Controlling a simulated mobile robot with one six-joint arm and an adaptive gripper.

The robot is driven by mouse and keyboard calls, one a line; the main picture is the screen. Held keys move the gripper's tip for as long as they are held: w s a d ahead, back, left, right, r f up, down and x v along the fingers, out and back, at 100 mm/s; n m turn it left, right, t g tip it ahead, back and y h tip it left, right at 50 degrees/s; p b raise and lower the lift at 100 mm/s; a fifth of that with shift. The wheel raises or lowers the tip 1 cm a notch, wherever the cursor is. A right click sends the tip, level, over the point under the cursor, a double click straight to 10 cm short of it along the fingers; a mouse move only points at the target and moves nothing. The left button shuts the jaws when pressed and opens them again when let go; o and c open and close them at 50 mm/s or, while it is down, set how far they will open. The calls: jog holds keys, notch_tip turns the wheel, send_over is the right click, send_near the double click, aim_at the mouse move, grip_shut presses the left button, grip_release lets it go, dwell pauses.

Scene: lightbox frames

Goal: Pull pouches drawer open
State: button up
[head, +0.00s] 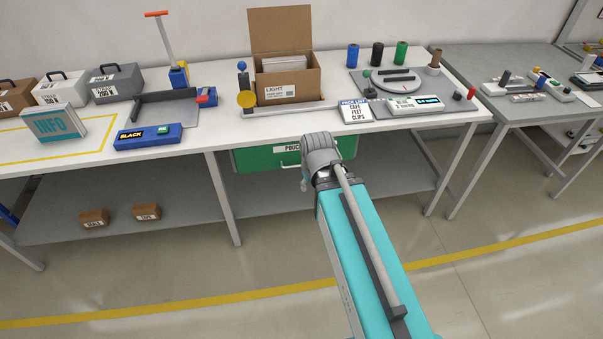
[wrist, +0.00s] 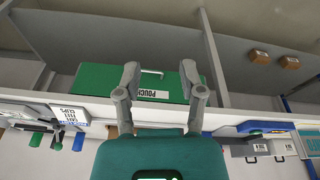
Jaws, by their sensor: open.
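The green pouches drawer (head: 262,161) hangs under the front edge of the white bench in the head view. Its label reads "POUC…", the rest hidden behind my arm. In the wrist view, which is upside down, the green drawer front (wrist: 95,80) shows a white label and a pale bar handle (wrist: 152,72). My gripper (wrist: 160,70) is open and empty, its two fingers on either side of the handle and label in the picture. I see no contact with the handle, and the gap in depth is unclear.
The bench top (head: 225,130) above holds an open carton (head: 288,85), a pick list sign (head: 355,110) and a grey plate with devices. A bench leg (head: 222,200) stands left of the drawer. A lower shelf (head: 190,222) carries two small brown boxes.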

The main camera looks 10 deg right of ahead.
jog(key=w+f+n+t+b, duration=0.5)
jog(key=f+b, duration=0.4)
jog(key=b, duration=0.7)
jog(key=w+d+f+n+t+b, duration=0.1)
jog(key=w+f+n+t+b, duration=0.4)
jog(key=f+b, duration=0.5)
jog(key=w+f+n+t+b, duration=0.5)
jog(key=w+f+t+b, duration=0.2)
jog(key=b, duration=1.5)
notch_tip(320, 180, down, 3)
jog(key=shift+w+d+r+t+b, duration=0.1)
jog(key=shift+w+d+t+b, duration=0.2)
jog(key=shift+w, duration=0.8)
jog(key=shift+a+r+n, duration=0.1)
jog(key=shift+n, duration=0.2)
jog(key=shift+w, duration=0.15)
